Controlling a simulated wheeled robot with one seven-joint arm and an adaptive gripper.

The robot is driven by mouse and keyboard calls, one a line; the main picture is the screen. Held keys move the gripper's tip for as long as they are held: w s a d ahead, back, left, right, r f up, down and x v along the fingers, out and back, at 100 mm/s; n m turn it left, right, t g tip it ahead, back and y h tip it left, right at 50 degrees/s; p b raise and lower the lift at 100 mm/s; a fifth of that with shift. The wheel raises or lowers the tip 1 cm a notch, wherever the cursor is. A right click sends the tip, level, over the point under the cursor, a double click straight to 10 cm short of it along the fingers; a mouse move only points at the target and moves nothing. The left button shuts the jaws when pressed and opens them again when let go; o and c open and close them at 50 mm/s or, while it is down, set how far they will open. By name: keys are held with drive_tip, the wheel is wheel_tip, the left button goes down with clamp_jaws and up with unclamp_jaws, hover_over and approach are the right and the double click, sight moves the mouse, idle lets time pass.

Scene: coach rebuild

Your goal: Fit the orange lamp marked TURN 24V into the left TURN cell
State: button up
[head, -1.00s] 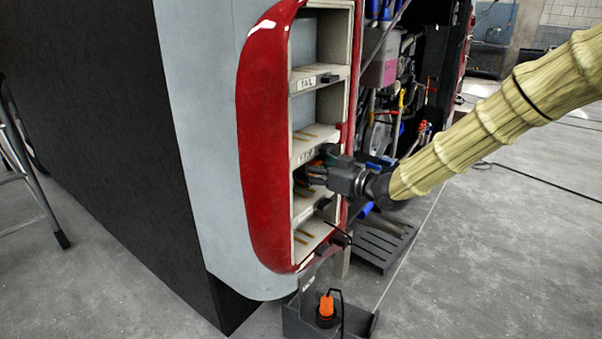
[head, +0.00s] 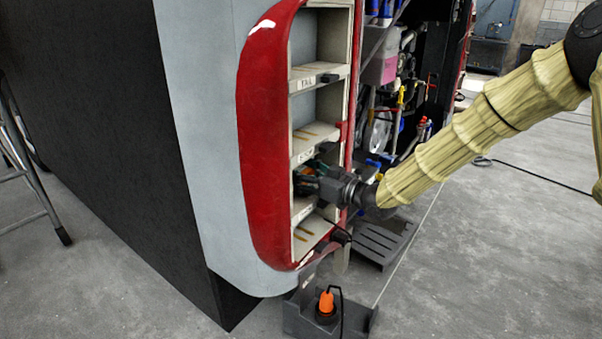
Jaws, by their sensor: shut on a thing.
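My gripper (head: 314,183) is shut on a small lamp (head: 307,171), mostly hidden by the fingers. A bit of orange and some teal show on it; its marking cannot be read. My gripper reaches from the right into the cell below the second labelled shelf of the red-framed lamp housing (head: 262,140). I cannot tell whether the lamp touches the back of the cell. The labels on the lower shelves are too small to read surely; an upper one seems to read TAIL. Another orange lamp (head: 326,303) stands in the dark tray below.
The dark tray (head: 355,325) hangs low under the housing, with a black cable. A black connector (head: 340,236) sticks out at the lowest cell. An open bay with hoses and bottles lies right of the housing. A grey slatted step (head: 385,240) is below it.

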drive_tip(key=o, duration=1)
drive_tip(key=shift+f, duration=0.1)
drive_tip(key=shift+o, duration=0.3)
